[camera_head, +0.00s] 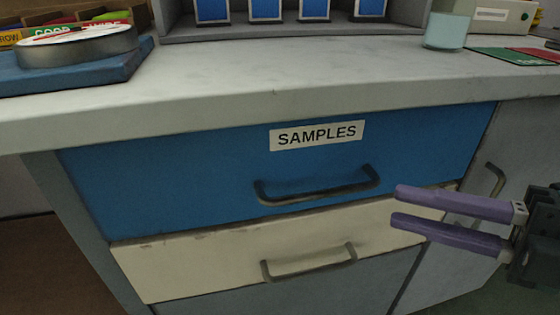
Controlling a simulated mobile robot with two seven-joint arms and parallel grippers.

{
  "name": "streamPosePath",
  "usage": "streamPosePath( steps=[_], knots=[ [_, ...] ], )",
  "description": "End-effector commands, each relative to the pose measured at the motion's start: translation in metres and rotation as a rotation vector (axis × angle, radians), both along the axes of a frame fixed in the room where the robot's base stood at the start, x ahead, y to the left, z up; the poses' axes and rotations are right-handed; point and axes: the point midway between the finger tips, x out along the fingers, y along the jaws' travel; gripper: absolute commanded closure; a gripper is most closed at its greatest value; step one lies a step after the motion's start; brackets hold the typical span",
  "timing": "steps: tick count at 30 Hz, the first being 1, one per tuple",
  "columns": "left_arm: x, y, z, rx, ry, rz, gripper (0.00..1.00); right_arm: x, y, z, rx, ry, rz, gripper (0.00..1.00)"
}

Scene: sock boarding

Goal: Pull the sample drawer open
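The sample drawer (170,185) has a blue front with a white label reading SAMPLES (317,135). It looks shut, under the grey counter. Its dark bar handle (318,190) runs across the lower middle of the front. My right gripper (396,206) comes in from the right, with two purple fingers spread apart and nothing between them. Its fingertips are just right of the handle and a little below its right end; I cannot tell how far in front of the drawer they are. My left gripper is not in view.
A cream drawer (200,270) with its own handle (310,264) lies below. A grey cabinet door with a handle (494,180) is at the right.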

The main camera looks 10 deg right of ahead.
Motion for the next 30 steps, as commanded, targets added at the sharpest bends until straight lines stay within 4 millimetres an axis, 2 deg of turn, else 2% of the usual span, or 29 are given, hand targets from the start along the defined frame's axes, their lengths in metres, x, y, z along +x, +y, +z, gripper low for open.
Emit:
streamPosePath(
  steps=[4,12,18,29,30],
  knots=[
    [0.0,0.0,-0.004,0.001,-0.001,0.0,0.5,0.009,0.011,-0.003,0.0,-0.003,0.008,0.74],
    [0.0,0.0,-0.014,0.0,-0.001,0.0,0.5,0.044,0.048,-0.01,0.002,-0.005,0.006,0.74],
    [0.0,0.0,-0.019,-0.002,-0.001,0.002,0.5,0.061,0.067,-0.014,0.002,-0.002,0.005,0.74],
    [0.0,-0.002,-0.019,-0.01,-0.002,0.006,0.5,0.065,0.072,-0.014,0.0,0.001,0.004,0.74],
    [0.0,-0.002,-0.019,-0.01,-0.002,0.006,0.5,0.065,0.072,-0.014,0.0,0.001,0.004,0.77]
  ],
)
